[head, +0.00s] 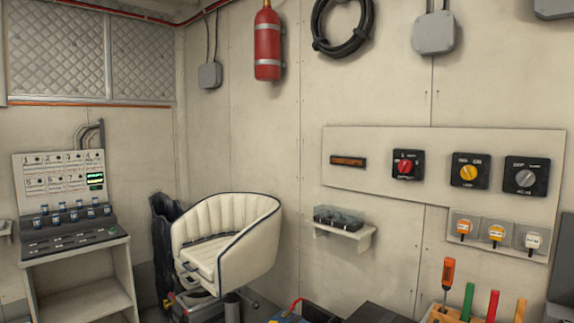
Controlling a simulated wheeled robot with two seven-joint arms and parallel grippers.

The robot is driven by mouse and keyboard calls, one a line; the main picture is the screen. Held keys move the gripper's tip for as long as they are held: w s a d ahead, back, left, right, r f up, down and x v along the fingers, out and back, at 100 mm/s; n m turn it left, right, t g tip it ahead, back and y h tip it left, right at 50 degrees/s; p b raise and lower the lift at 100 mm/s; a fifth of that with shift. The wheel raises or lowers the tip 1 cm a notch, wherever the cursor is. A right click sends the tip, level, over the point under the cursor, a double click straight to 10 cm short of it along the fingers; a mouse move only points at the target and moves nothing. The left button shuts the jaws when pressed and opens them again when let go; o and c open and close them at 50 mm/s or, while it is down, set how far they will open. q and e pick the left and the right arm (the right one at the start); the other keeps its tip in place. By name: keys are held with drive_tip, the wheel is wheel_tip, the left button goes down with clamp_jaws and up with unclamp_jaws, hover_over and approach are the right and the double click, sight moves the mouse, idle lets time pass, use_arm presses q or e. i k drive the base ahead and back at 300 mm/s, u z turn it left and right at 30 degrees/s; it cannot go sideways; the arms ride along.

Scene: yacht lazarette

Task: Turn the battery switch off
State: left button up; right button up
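A pale wall panel (373,145) on the right carries three black square rotary switches in a row. The left one has a red knob (404,167), the middle one a yellow knob (468,172), and the right one a grey knob (526,178). Their lettering is too small to read surely, so I cannot tell which is the battery switch or its setting. A small dark display with orange marks (348,161) sits left of them. Neither of my grippers is in view.
Tools with coloured handles (468,302) stand at the bottom right. A white seat (228,240) and a console (70,220) are at left. A fire extinguisher (267,42) hangs above.

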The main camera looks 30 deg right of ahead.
sight(404, 166)
drive_tip(key=u, duration=0.25)
drive_tip(key=i, duration=2)
drive_tip(key=z, duration=1.3)
drive_tip(key=i, duration=1.35)
drive_tip(key=z, duration=1.2)
